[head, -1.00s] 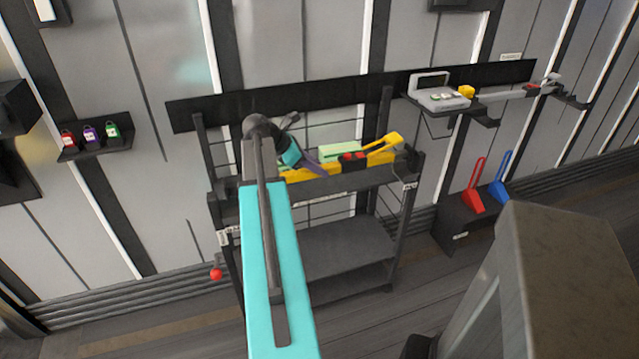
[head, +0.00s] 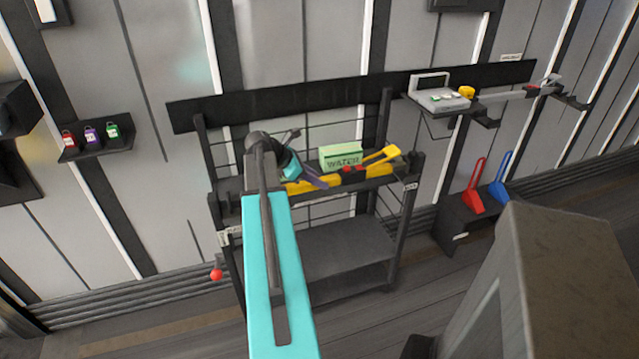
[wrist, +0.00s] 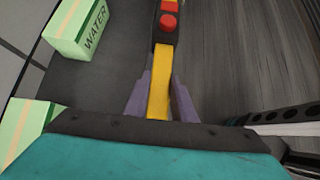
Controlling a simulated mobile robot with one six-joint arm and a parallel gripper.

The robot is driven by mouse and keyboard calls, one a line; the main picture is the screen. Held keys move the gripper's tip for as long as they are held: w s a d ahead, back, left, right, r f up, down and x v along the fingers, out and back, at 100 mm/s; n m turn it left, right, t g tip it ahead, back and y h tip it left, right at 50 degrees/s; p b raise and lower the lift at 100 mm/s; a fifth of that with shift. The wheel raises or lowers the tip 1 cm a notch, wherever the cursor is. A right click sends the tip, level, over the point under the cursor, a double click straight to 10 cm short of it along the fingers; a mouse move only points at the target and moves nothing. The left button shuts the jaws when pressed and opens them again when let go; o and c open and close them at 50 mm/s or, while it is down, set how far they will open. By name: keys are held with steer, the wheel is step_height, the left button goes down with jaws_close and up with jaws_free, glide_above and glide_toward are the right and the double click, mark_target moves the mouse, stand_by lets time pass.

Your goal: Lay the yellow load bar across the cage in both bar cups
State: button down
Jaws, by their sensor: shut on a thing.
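The yellow load bar (head: 332,181) lies lengthwise across the upper front of the dark cage (head: 345,241). It has a dark middle block with red parts and a raised yellow lever (head: 381,156) toward its right end. My gripper (head: 311,178) is shut on the bar left of the block. In the wrist view the bar (wrist: 160,90) sits between the purple fingers of my gripper (wrist: 161,84), and a red knob (wrist: 168,21) shows ahead. The bar's left end is hidden behind my arm. I cannot make out either bar cup or whether the bar rests in them.
A green WATER box (head: 341,157) stands on the upper shelf behind the bar. A second green box (wrist: 28,130) shows in the wrist view. The lower shelf (head: 350,245) is empty.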

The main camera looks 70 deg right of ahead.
mark_target(293, 186)
steer(key=shift+f, duration=0.9)
steer(key=shift+f, duration=0.2)
steer(key=c, duration=1.5)
jaws_free()
steer(key=shift+f, duration=0.1)
steer(key=shift+r, duration=0.3)
steer(key=v, duration=1.2)
steer(key=shift+a+b, duration=0.1)
steer(key=shift+b, duration=0.3)
steer(key=shift+f, duration=0.1)
